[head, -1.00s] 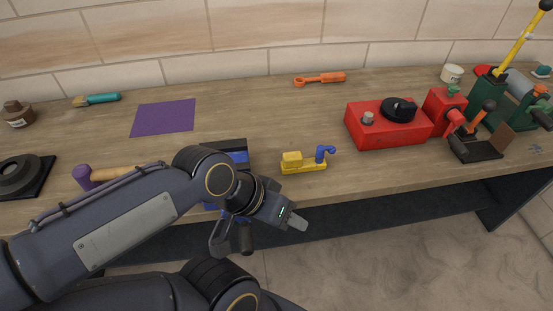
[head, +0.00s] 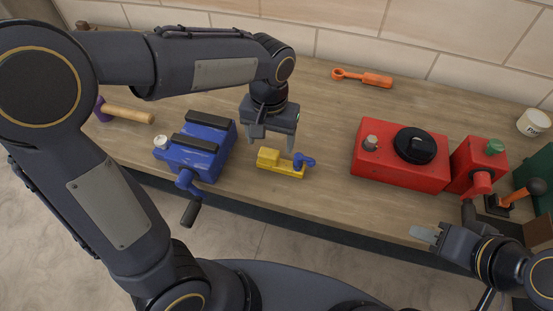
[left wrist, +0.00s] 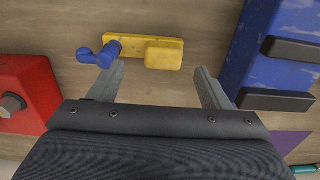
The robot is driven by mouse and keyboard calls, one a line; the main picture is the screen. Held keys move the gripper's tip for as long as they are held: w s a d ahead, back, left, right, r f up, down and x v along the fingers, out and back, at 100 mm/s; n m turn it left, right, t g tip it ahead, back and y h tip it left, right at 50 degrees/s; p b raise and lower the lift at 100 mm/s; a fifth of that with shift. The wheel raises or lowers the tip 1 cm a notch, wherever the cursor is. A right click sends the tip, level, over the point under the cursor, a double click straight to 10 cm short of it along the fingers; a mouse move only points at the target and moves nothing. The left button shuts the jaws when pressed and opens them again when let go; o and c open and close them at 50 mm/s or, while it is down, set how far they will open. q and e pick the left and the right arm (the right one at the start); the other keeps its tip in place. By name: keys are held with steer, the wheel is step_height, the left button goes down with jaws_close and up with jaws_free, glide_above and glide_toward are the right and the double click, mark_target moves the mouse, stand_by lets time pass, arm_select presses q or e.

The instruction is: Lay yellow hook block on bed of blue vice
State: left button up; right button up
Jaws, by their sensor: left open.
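The yellow hook block (head: 278,163), with a blue hook at its right end, lies on the wooden table near the front edge. The blue vice (head: 190,158) stands to its left, with two dark jaw bars on top and a handle over the edge. My left gripper (head: 270,138) is open and empty, pointing down just behind the block. In the left wrist view the block (left wrist: 164,55) lies beyond the open fingertips, apart from them, and part of the vice (left wrist: 243,50) shows at upper right. My right gripper (head: 424,236) is at lower right by the table's edge, its opening unclear.
A red box (head: 398,175) with a black knob stands right of the block, and a red device (head: 475,163) beside it. An orange tool (head: 362,78) lies at the back. A mallet (head: 128,113) lies left of the vice. The table behind the block is clear.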

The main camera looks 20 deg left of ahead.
mark_target(269, 152)
arm_select(q)
steer(key=f, duration=0.6)
steer(key=shift+w+a, duration=0.15)
steer(key=shift+a, duration=0.1)
steer(key=shift+p, duration=0.3)
steer(key=c, duration=1.3)
